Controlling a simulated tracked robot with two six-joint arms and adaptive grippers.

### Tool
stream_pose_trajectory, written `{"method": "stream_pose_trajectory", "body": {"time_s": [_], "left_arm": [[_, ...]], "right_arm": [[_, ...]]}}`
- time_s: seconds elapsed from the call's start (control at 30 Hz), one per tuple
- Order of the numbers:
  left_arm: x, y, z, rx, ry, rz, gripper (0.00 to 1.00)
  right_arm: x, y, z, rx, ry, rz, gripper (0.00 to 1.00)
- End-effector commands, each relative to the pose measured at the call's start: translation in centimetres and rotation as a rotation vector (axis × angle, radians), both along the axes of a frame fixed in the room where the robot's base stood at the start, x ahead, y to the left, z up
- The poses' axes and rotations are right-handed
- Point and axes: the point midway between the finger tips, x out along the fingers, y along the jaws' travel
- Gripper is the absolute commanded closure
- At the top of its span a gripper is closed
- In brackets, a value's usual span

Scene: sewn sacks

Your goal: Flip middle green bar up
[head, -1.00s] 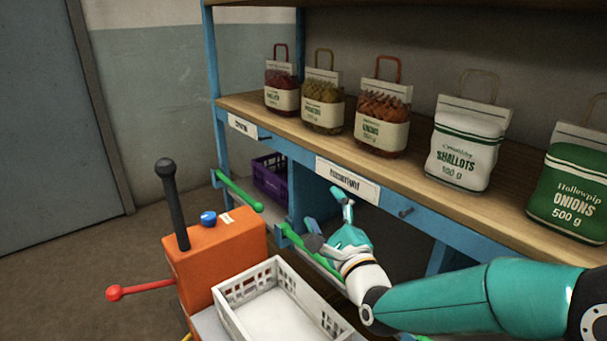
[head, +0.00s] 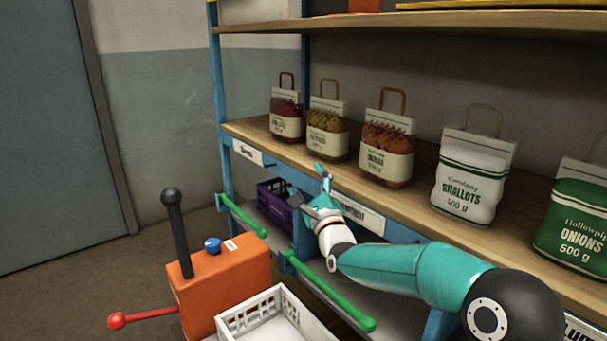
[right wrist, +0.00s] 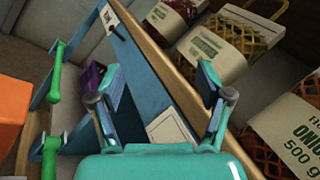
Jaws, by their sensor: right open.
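The middle green bar (head: 332,292) slants down along the front of the lower shelf, at the right of a second green bar (head: 243,215); both hang low on blue brackets. In the right wrist view the middle bar (right wrist: 48,157) shows at the lower left, with the other bar (right wrist: 56,72) above it. My right gripper (head: 306,182) is open and empty, above the middle bar's upper end and in front of the blue shelf edge, apart from the bar. It also shows in the right wrist view (right wrist: 162,88). My left gripper is not in view.
Several sacks, among them a white shallots sack (head: 468,180), stand on the wooden shelf (head: 412,196). A purple crate (head: 274,204) sits beneath it. An orange box (head: 228,290) with levers and a white crate (head: 245,318) are in front. Floor at left is clear.

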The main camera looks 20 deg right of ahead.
Motion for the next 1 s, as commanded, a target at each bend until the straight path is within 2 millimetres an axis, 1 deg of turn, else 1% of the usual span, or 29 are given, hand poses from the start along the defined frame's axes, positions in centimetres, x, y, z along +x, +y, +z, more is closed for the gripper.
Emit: {"method": "stream_pose_trajectory", "body": {"time_s": [0.03, 0.2, 0.53, 0.57, 0.7, 0.97, 1.0], "left_arm": [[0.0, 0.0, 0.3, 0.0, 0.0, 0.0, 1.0], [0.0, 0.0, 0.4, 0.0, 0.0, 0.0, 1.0], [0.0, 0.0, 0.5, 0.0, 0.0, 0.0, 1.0], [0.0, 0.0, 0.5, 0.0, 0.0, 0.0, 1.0], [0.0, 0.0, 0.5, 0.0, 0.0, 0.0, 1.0], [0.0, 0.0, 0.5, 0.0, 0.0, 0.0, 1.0], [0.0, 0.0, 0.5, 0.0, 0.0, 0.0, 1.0]], "right_arm": [[0.6, 0.0, 0.2, 0.0, 0.0, 0.0, 0.22], [1.8, 0.0, 0.5, 0.0, 0.001, -0.001, 0.22], [2.0, -0.1, 0.5, 0.0, 0.001, -0.002, 0.22], [2.0, -0.1, 0.5, 0.0, 0.001, -0.002, 0.24], [2.0, -0.1, 0.5, 0.0, 0.001, -0.002, 0.47], [1.9, -0.2, 0.5, -0.001, 0.0, -0.004, 0.9], [1.9, -0.2, 0.5, -0.001, 0.0, -0.004, 0.97]]}}
